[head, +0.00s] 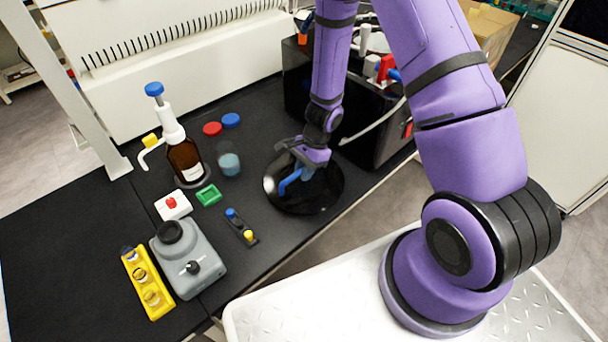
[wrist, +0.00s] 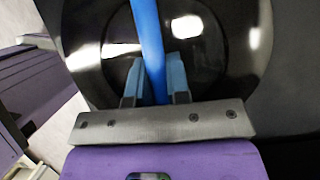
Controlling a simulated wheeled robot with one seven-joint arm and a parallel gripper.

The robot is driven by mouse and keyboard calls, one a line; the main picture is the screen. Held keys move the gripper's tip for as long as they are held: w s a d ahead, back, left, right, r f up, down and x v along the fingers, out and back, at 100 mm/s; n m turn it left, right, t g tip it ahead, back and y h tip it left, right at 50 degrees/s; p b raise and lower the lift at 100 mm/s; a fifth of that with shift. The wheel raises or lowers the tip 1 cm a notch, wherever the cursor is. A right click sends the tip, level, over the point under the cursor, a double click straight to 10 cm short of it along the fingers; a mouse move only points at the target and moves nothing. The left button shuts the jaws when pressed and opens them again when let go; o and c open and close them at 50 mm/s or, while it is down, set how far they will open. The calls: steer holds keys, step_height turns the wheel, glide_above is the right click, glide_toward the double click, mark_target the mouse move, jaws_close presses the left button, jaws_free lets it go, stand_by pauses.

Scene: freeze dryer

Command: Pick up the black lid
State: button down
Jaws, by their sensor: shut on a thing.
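The black lid (head: 322,198) is a glossy round disc at the front right of the black bench in the head view. It also fills much of the wrist view (wrist: 215,75). A blue bar (wrist: 147,30), which looks like its handle, runs across it between my fingers. My gripper (head: 300,174) is over the lid, shut on this bar, with one blue-grey finger on each side in the wrist view (wrist: 154,78). Whether the lid rests on the bench or is slightly raised I cannot tell.
A black machine (head: 376,122) with hoses and fittings stands right behind the lid. A brown dispenser bottle (head: 186,158), a beaker (head: 229,163), a green tray (head: 209,195), a grey device (head: 188,260) and a yellow rack (head: 148,284) stand to the left. The bench's front edge is close.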

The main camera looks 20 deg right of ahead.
step_height(320, 180, up, 10)
steer(key=shift+r, duration=0.2)
stand_by(0.3)
steer(key=shift+s+d, duration=0.1)
steer(key=shift+s, duration=0.05)
